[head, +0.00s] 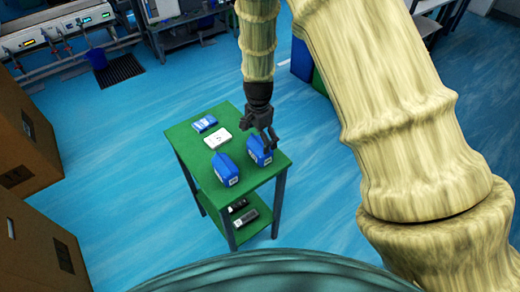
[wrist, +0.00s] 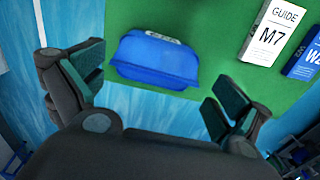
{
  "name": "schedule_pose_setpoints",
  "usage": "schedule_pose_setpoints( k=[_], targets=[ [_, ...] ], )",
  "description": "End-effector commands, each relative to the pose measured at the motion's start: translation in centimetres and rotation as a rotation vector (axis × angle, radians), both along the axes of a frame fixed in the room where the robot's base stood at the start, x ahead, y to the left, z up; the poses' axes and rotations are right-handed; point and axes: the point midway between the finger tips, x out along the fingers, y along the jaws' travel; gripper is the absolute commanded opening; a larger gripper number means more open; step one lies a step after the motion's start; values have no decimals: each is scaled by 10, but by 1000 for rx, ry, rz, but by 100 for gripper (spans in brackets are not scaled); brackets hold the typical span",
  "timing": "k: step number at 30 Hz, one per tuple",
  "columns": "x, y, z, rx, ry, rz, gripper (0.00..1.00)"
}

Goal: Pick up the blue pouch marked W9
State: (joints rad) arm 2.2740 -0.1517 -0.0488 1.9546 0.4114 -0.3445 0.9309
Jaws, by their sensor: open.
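Two blue pouches stand on the green table. The right pouch (head: 260,152) is by the table's right edge, with a white label I cannot read; it also shows in the wrist view (wrist: 158,60), its label steeply foreshortened. The other pouch (head: 226,169) is nearer the front, its label too small to read. My gripper (head: 267,137) is open at the right pouch. In the wrist view its fingers (wrist: 160,88) are spread to either side of that pouch, with clear gaps.
On the green table (head: 188,140) lie a white guide marked M7 (wrist: 272,32) and a flat blue item (head: 205,124); its marking starts with W and is cut off (wrist: 304,56). Dark items (head: 244,217) sit on the lower shelf. Cardboard boxes (head: 25,140) stand at left.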

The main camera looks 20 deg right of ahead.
Motion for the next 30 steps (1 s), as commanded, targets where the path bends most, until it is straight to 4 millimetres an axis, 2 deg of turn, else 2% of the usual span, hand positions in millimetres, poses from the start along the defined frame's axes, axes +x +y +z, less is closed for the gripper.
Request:
schedule_pose_setpoints(
  k=[4,13,24,30],
  targets=[
    [-1,-1,-11,0,1,-1,100],
    [-2,-3,-22,1,1,-4,100],
    [-5,-4,-55,1,1,-4,100],
    [-4,-4,-66,0,0,-4,100]
  ],
)
